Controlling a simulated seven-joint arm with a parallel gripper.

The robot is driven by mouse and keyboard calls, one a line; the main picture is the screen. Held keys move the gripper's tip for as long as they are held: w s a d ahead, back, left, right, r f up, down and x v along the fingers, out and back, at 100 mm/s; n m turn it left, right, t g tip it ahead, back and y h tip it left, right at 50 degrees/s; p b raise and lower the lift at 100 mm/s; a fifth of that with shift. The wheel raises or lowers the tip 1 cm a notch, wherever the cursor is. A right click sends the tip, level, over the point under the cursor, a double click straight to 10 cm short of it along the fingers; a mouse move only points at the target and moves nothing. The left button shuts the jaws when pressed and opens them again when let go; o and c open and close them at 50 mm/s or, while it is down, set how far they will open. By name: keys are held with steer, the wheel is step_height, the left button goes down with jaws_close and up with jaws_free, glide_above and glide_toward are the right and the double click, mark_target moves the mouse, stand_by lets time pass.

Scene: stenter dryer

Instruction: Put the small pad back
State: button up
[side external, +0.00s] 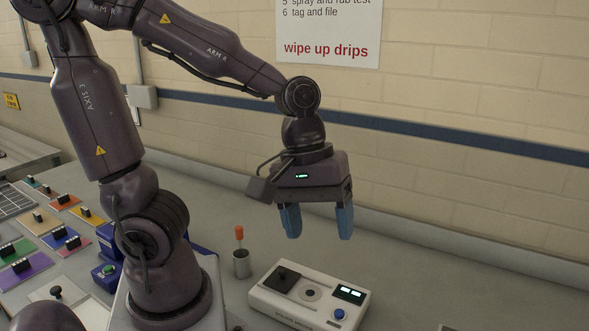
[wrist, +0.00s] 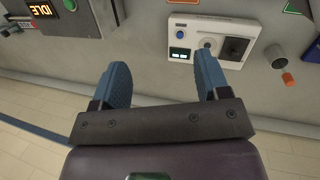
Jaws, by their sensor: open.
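My gripper (side external: 318,235) hangs above the bench with its two blue fingers apart and nothing between them. In the wrist view the open fingers (wrist: 161,65) show bare bench between them. A white instrument box (side external: 268,296) lies below the gripper; it also shows in the wrist view (wrist: 177,22). On its top are a dark square piece (side external: 283,278), a round dial-like part (side external: 310,293), a lit display (side external: 349,293) and a blue button (side external: 339,314). I cannot tell which thing is the small pad; the dark square piece may be it.
A grey cup (side external: 241,264) holding an orange-tipped tool (side external: 239,233) stands left of the box. Several coloured plates with black handles, such as a purple one (side external: 27,270), lie at the left. The bench right of the box is mostly clear; a wall runs behind.

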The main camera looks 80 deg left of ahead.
steer(key=s+a+r+m+t+y, duration=0.2)
steer(key=r+m, duration=0.4)
steer(key=m, duration=0.4)
steer(key=shift+s+a+r+m+t+y, duration=0.3)
steer(key=shift+a+t, duration=0.45)
steer(key=shift+t, duration=0.35)
